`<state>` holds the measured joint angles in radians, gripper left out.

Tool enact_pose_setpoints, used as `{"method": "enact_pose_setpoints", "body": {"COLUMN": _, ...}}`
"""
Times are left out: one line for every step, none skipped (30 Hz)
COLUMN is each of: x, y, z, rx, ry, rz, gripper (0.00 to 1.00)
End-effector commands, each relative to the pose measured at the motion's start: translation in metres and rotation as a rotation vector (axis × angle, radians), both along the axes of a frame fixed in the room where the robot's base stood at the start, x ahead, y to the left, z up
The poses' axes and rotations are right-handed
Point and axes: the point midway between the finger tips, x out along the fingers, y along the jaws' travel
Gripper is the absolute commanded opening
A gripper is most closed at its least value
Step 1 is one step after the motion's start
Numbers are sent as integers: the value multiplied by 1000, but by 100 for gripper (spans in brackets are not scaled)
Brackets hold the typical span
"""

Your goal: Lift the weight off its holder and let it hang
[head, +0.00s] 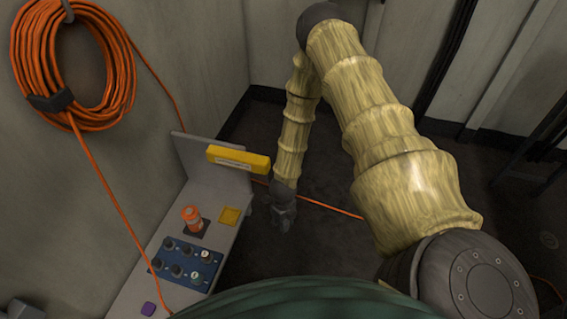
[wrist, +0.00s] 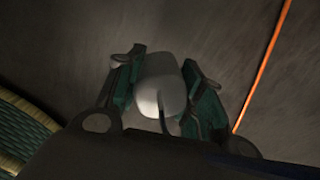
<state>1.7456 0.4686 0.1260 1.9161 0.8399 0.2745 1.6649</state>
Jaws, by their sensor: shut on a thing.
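My gripper (head: 283,216) points down beside the right edge of the bench, with dark floor behind it in the head view. In the wrist view, its two green-padded fingers (wrist: 160,88) are closed around a pale grey rounded object (wrist: 159,75), which looks like the weight. A thin dark strip runs down the near part of this object. In the head view the weight is too small or hidden to make out at my gripper. I cannot identify its holder for certain.
The grey bench (head: 133,282) carries an orange cylinder (head: 192,217), a yellow square (head: 229,216), a blue knob panel (head: 186,263) and a purple block (head: 149,309). A yellow bar (head: 238,160) juts from its upright plate. An orange cable (head: 335,210) crosses the open floor.

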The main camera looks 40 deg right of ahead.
Motion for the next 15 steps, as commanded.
{"method": "enact_pose_setpoints", "body": {"x": 0, "y": 0, "z": -2, "rx": 0, "ry": -1, "rz": 0, "gripper": 0}}
{"method": "enact_pose_setpoints", "body": {"x": 0, "y": 0, "z": -3, "rx": 0, "ry": -1, "rz": 0, "gripper": 0}}
{"method": "enact_pose_setpoints", "body": {"x": 0, "y": 0, "z": -4, "rx": 0, "ry": -1, "rz": 0, "gripper": 0}}
{"method": "enact_pose_setpoints", "body": {"x": 0, "y": 0, "z": -4, "rx": 0, "ry": -1, "rz": 0, "gripper": 0}}
{"method": "enact_pose_setpoints", "body": {"x": 0, "y": 0, "z": -5, "rx": 0, "ry": -1, "rz": 0, "gripper": 0}}
{"method": "enact_pose_setpoints", "body": {"x": 0, "y": 0, "z": -6, "rx": 0, "ry": -1, "rz": 0, "gripper": 0}}
{"method": "enact_pose_setpoints", "body": {"x": 0, "y": 0, "z": -7, "rx": 0, "ry": -1, "rz": 0, "gripper": 0}}
{"method": "enact_pose_setpoints", "body": {"x": 0, "y": 0, "z": -8, "rx": 0, "ry": -1, "rz": 0, "gripper": 0}}
{"method": "enact_pose_setpoints", "body": {"x": 0, "y": 0, "z": -9, "rx": 0, "ry": -1, "rz": 0, "gripper": 0}}
{"method": "enact_pose_setpoints", "body": {"x": 0, "y": 0, "z": -10, "rx": 0, "ry": -1, "rz": 0, "gripper": 0}}
{"method": "enact_pose_setpoints", "body": {"x": 0, "y": 0, "z": -11, "rx": 0, "ry": -1, "rz": 0, "gripper": 0}}
{"method": "enact_pose_setpoints", "body": {"x": 0, "y": 0, "z": -12, "rx": 0, "ry": -1, "rz": 0, "gripper": 0}}
{"method": "enact_pose_setpoints", "body": {"x": 0, "y": 0, "z": -12, "rx": 0, "ry": -1, "rz": 0, "gripper": 0}}
{"method": "enact_pose_setpoints", "body": {"x": 0, "y": 0, "z": -13, "rx": 0, "ry": -1, "rz": 0, "gripper": 0}}
{"method": "enact_pose_setpoints", "body": {"x": 0, "y": 0, "z": -14, "rx": 0, "ry": -1, "rz": 0, "gripper": 0}}
